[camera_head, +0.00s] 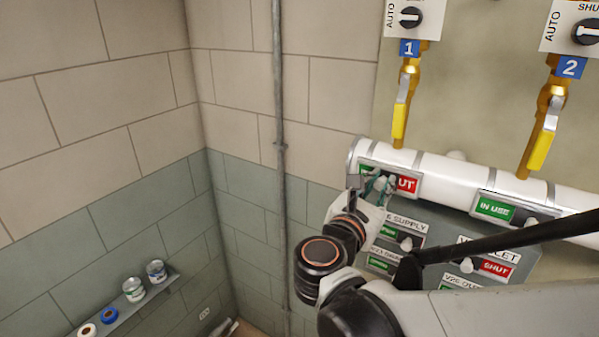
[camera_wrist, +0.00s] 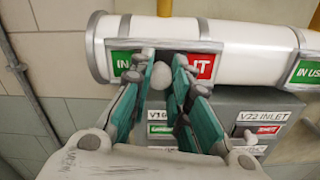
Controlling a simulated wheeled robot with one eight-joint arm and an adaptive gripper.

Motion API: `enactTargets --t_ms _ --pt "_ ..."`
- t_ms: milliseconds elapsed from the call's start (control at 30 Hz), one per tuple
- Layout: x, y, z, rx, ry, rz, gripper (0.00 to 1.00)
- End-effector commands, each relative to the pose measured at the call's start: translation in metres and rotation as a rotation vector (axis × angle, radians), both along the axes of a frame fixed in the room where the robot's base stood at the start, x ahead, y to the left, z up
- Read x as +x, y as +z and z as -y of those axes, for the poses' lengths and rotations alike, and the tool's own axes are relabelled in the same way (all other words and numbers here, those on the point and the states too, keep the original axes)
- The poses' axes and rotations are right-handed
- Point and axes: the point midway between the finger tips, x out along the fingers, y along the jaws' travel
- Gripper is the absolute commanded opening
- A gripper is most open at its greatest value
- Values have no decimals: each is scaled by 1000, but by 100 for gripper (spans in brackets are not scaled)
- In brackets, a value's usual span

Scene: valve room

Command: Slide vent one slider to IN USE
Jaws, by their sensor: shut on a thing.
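The left slider plate on the white pipe (camera_head: 437,181) sits below the valve tagged 1. Its green IN part (camera_wrist: 122,64) shows at the left and its red part (camera_head: 407,184) at the right; the middle of the label is hidden by my fingers. My gripper (camera_head: 377,186) is at this plate, its teal fingers shut on the pale slider knob (camera_wrist: 157,97). In the wrist view the knob shows between the fingers, near the middle of the plate. Its exact place along the slot is partly hidden.
A second slider plate (camera_head: 510,209) on the pipe shows IN USE. A grey panel (camera_head: 452,232) with several smaller sliders hangs below. Yellow-handled valves, 1 (camera_head: 401,112) and 2 (camera_head: 544,137), stand above. A vertical grey conduit (camera_head: 280,150) runs left of the pipe; a shelf (camera_head: 125,302) is lower left.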

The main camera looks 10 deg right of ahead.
Motion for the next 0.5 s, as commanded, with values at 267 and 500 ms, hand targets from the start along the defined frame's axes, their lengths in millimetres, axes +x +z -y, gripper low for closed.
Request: enactTargets --t_ms 267,500 --pt "-25 1 28 -1 -2 0 0" --pt "-26 0 28 -2 -3 -1 19"
